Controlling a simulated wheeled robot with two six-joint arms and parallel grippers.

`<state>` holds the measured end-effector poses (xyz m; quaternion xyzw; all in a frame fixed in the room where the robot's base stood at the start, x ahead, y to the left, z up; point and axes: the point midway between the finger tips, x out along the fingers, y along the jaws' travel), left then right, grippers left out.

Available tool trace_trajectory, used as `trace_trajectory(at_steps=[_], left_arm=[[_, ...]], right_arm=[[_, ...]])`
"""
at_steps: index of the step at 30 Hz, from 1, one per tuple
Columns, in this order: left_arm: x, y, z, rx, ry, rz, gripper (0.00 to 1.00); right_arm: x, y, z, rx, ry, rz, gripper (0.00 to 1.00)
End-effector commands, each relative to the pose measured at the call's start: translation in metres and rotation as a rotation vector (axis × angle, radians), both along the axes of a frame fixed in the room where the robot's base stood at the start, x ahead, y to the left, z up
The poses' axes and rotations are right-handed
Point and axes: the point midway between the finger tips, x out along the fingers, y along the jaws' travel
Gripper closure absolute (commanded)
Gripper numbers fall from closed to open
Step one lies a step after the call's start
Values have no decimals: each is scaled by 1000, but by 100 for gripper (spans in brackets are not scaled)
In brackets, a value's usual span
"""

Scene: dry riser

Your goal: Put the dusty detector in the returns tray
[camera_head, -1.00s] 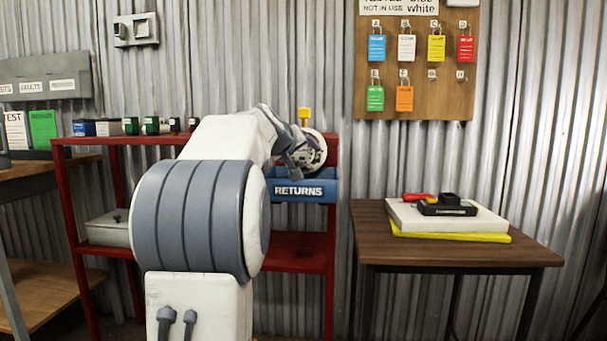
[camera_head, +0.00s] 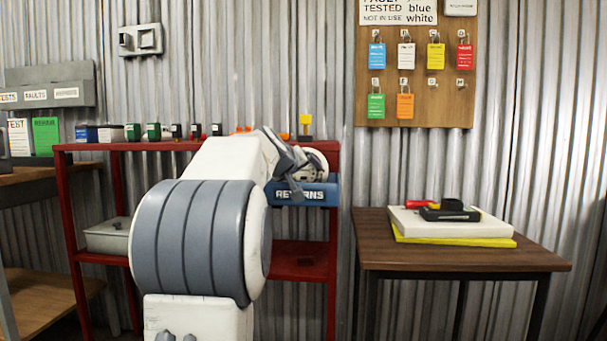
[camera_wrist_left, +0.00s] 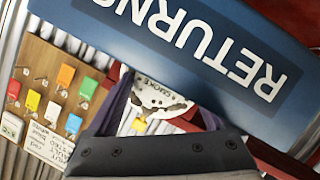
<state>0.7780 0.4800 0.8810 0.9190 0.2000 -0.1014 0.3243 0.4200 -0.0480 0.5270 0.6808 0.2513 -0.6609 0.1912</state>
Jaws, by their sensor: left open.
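The dusty detector (camera_head: 318,163) is a round white piece with dark blotches at the blue returns tray (camera_head: 322,193), partly hidden behind my left gripper (camera_head: 297,176). In the left wrist view the detector (camera_wrist_left: 160,98), lettered SMOKE, shows between the two fingers, beside the tray's front wall (camera_wrist_left: 200,45). My left gripper (camera_wrist_left: 163,112) is open around it. I cannot tell whether the detector rests on the tray floor. My right gripper is not in view.
The tray sits on a red shelf rack (camera_head: 300,262) with several small boxes on top. A wooden table (camera_head: 460,258) at right holds a white slab (camera_head: 450,222) and a black device (camera_head: 449,211). A board of coloured tags (camera_head: 418,95) hangs behind.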

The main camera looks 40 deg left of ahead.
Motion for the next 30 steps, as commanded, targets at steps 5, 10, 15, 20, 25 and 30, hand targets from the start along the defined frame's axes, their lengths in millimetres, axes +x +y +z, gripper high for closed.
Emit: trace_trajectory(at_steps=[5, 10, 15, 20, 25, 30], left_arm=[[-6, -1, 7, 0, 0, 2, 10], [-37, -12, 19, 1, -1, 2, 10], [-71, -23, 31, 1, -2, 4, 10], [-95, -31, 38, 0, 0, 3, 10], [-107, -35, 41, -1, 1, 2, 10], [-109, -36, 41, -1, 1, 1, 10]], right_arm=[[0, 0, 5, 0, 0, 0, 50], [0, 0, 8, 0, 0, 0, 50], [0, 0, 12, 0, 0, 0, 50], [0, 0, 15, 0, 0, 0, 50], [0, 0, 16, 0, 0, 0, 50], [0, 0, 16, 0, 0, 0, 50]])
